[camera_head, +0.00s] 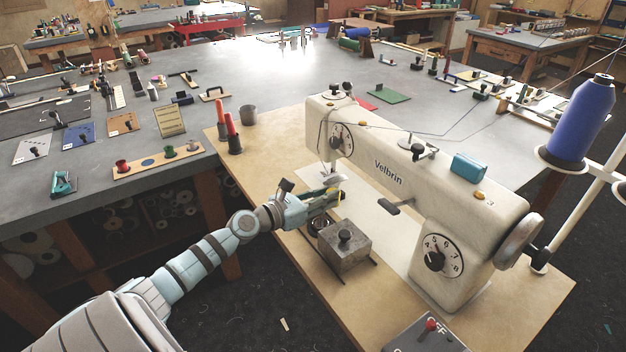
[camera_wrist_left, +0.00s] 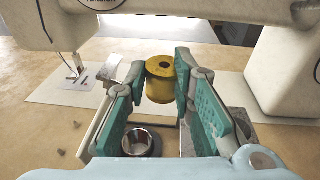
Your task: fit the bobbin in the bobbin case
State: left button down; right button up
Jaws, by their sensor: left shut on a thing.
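A brass-yellow bobbin (camera_wrist_left: 160,80) with a dark centre hole sits between the fingertips of my left gripper in the left wrist view. My left gripper (camera_head: 328,200) is shut on it and holds it above the wooden sewing table, in front of the machine's needle end. A round metal cup, which looks like the bobbin case (camera_wrist_left: 140,143), stands open side up below and between the fingers. In the head view the case (camera_head: 317,227) is partly hidden under my gripper. The bobbin is apart from the case. My right gripper is not in view.
A metal block with a black knob (camera_head: 345,250) stands right beside the case. The cream sewing machine (camera_head: 400,180) rises behind, its needle area close to my gripper. Red-topped spools (camera_head: 232,135) stand at the table's far left. The table's front left edge is clear.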

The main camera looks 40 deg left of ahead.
pick_arm(q)
jog(key=a+f+n+y, duration=0.1)
jog(key=a+f+y, duration=0.1)
jog(key=a+f, duration=0.1)
jog(key=shift+s+a+f, duration=0.15)
jog(key=shift+a, duration=0.1)
jog(key=b, duration=0.5)
send_over(312, 230)
jog(key=shift+n, duration=0.4)
notch_tip(312, 230, down, 5)
jog(key=shift+d+f+b, duration=0.1)
jog(key=shift+f+b, duration=1.1)
jog(key=shift+f, duration=0.1)
jog(key=c, duration=1.3)
grip_release()
